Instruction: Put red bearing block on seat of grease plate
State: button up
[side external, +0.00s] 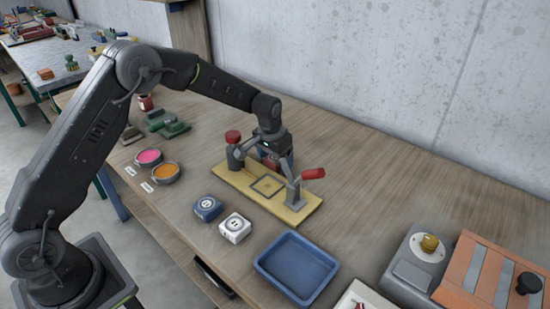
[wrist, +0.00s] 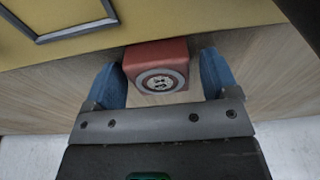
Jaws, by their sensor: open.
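The red bearing block (wrist: 160,54), with a round light-and-dark face, is in the wrist view on the wood beside the edge of the yellow grease plate (wrist: 200,16). My gripper (wrist: 161,78) is open, its blue fingers on either side of the block; I cannot tell whether they touch it. A square grey frame, the seat (wrist: 78,32), lies on the plate at upper left. In the side view the plate (side external: 305,212) and seat (side external: 268,185) show in front of my gripper (side external: 270,160), which is low behind the plate. The block is mostly hidden there.
Two upright posts with red handles (side external: 313,174) (side external: 233,136) stand at the plate. A blue block (side external: 207,208), a white block (side external: 235,228) and a blue tray (side external: 296,268) lie in front. Pink (side external: 149,157) and orange (side external: 165,172) pots are left.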

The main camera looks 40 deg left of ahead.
aim_at(271, 160)
jog(key=s+r+t, duration=0.1)
jog(key=s+r, duration=0.4)
jog(key=r, duration=0.5)
jog(key=s+r, duration=0.4)
jog(key=r, duration=0.6)
jog(key=s+r+t, duration=0.1)
jog(key=s+r, duration=0.1)
jog(key=s, duration=0.7)
jog(key=s+d+r+t, duration=0.1)
jog(key=s+r, duration=0.1)
jog(key=s, duration=0.7)
jog(key=shift+d, duration=0.3)
jog(key=shift+o, duration=0.4)
jog(key=s+f, duration=0.2)
jog(key=s, duration=0.5)
jog(key=shift+s+d+f+t, duration=0.15)
jog(key=shift+s+f+t, duration=0.15)
jog(key=shift+s+t, duration=0.1)
jog(key=shift+w, duration=0.1)
